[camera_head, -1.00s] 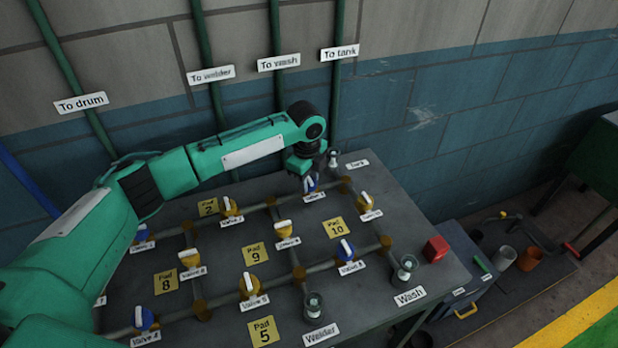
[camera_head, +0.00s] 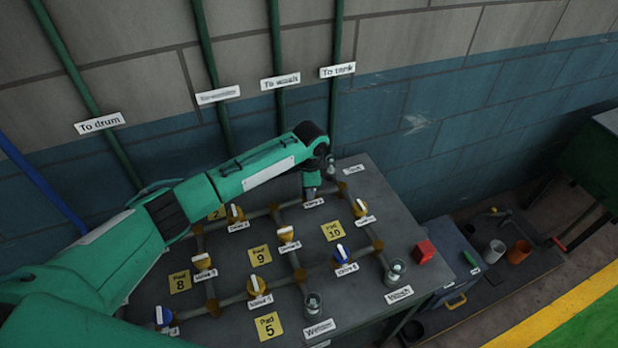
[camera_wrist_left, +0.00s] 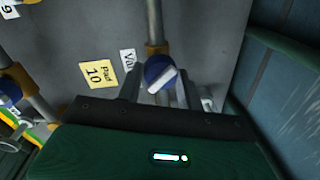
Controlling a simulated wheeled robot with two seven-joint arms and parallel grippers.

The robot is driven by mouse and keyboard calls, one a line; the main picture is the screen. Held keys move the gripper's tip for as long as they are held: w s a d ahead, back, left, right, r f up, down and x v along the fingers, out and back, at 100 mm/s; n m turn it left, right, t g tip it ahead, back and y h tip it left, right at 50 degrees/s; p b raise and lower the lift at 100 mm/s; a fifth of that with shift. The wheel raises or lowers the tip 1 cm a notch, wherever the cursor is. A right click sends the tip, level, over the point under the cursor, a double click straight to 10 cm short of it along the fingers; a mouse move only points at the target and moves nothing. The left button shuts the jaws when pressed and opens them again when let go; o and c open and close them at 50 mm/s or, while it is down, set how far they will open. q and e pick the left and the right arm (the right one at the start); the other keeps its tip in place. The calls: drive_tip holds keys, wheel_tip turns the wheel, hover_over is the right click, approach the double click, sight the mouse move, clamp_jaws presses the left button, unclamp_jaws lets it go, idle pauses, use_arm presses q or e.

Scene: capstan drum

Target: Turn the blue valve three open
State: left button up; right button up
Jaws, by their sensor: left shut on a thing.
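The blue valve (camera_wrist_left: 160,73) with a white handle bar sits on a grey pipe in the left wrist view. Its label (camera_wrist_left: 129,60) is only partly visible there and too blurred in the head view to read its number. My left gripper (camera_head: 310,190) reaches down to it at the back of the bench. In the left wrist view the gripper's fingers (camera_wrist_left: 160,88) stand on either side of the valve, shut on its handle. In the head view the gripper hides most of this valve. My right gripper is not in view.
Yellow valves (camera_head: 286,235) and another blue valve (camera_head: 341,254) stand on the pipe grid nearby. Glass fittings (camera_head: 396,270) and a red block (camera_head: 424,251) are at the bench's right side. The wall (camera_head: 430,120) with green pipes rises close behind.

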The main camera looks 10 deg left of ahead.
use_arm(q)
drive_tip(key=n+p, duration=0.4)
drive_tip(key=n, duration=0.1)
drive_tip(key=shift+r+p, duration=0.2)
drive_tip(key=shift+p, duration=0.1)
drive_tip(key=n+p, duration=0.2)
drive_tip(key=n, duration=0.2)
drive_tip(key=shift+f+y, duration=0.1)
drive_tip(key=shift+y, duration=0.2)
drive_tip(key=shift+w+n+g+p, duration=0.1)
drive_tip(key=shift+n+g+p, duration=0.2)
drive_tip(key=shift+p, duration=0.05)
drive_tip(key=o, duration=1)
drive_tip(key=shift+f, duration=0.1)
